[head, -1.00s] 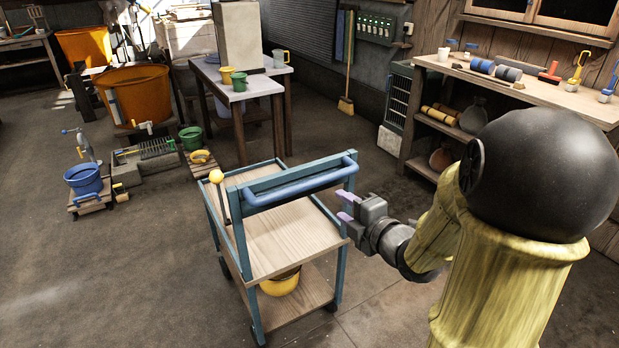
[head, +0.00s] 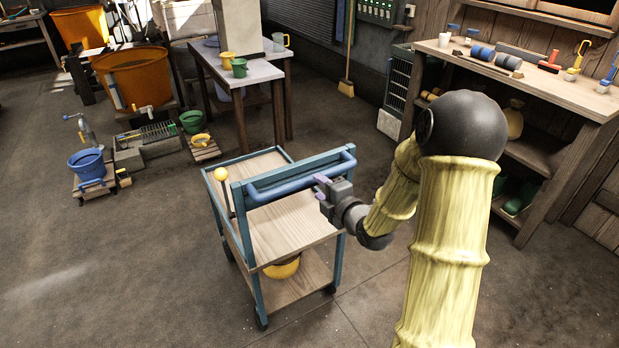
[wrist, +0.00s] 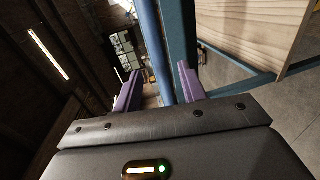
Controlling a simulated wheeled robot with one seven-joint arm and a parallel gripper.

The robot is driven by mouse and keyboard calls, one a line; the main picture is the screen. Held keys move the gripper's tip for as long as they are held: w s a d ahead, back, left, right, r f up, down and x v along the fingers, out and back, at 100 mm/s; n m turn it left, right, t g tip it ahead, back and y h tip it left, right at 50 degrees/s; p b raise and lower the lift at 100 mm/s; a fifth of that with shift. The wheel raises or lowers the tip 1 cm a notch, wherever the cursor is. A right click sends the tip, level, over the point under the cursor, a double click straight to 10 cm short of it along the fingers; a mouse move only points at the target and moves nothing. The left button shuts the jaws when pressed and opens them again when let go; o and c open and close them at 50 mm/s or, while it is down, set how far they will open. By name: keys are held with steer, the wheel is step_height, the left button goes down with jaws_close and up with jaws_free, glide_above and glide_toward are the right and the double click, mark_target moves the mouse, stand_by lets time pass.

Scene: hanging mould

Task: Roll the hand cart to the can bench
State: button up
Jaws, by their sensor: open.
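The hand cart (head: 275,228) stands on the floor in front of me, with a blue frame, two wooden shelves and a blue push handle (head: 290,182). A yellow knob on a lever (head: 220,174) stands at its left side, and a yellow round thing (head: 283,268) sits on the lower shelf. My gripper (head: 320,186) is open at the right part of the handle. In the wrist view the blue bar (wrist: 158,45) runs between the two purple fingers; contact cannot be told. A table (head: 262,73) with yellow and green can-like vessels stands behind the cart; I cannot tell whether it is the can bench.
A wooden workbench (head: 575,94) with rollers and tools stands at the right. A blue bucket (head: 87,164), a low grey block (head: 150,150) and an orange tub (head: 135,80) are at the left. The floor left of the cart is clear.

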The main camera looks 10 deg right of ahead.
mark_target(312, 182)
steer(key=x, duration=0.6)
steer(key=shift+w+a, duration=0.1)
steer(key=shift+w, duration=0.1)
jaws_close()
